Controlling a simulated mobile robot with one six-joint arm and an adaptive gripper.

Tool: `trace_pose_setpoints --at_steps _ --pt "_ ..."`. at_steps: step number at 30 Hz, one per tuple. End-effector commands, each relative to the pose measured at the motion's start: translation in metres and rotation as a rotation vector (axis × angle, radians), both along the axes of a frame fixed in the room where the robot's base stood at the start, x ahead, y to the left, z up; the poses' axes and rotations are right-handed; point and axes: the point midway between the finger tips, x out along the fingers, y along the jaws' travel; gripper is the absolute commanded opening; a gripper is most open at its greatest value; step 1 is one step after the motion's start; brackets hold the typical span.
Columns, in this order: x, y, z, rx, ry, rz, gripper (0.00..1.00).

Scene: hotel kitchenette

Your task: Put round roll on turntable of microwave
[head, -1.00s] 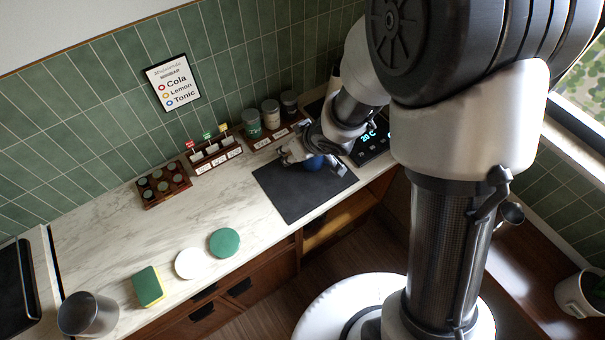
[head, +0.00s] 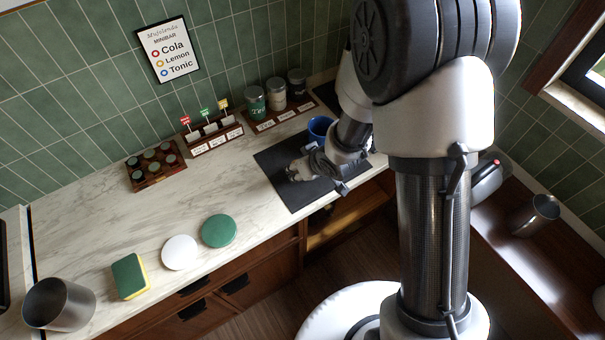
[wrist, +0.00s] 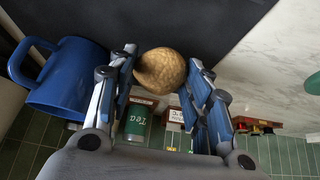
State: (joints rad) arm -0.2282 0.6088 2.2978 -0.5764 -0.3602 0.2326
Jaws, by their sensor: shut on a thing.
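The round roll (wrist: 160,71) is tan and ball-shaped. In the wrist view it sits between the fingertips of my gripper (wrist: 163,62), which is shut on it. In the head view my gripper (head: 318,180) is over the dark mat (head: 285,194) on the counter, and I cannot make out the roll there. A blue mug (head: 319,128) stands just behind my gripper, and it is at the left of the wrist view (wrist: 67,83). I cannot identify a microwave or its turntable in either view.
The marble counter (head: 95,215) is clear in the middle. A sponge (head: 128,276), a white disc (head: 180,252), a green disc (head: 218,231) and a metal cup (head: 58,303) lie toward the front left. Racks and canisters (head: 255,103) line the wall.

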Motion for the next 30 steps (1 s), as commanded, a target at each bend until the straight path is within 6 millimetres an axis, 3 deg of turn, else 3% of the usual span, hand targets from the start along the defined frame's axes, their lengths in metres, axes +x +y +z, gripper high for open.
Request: trace_pose_setpoints --at_steps 1,3,15,16,24,30 --pt "-0.001 0.000 -0.013 -0.001 0.003 0.000 0.18" --pt "0.000 0.000 -0.022 0.000 0.002 0.000 0.18" --pt "0.000 0.000 -0.026 0.000 0.000 0.000 0.18" --pt "0.000 0.000 -0.026 0.000 0.000 0.000 0.46" --pt "0.000 0.000 -0.025 0.000 0.000 0.000 0.64" --pt "0.000 0.000 -0.025 0.000 0.000 0.000 0.65"
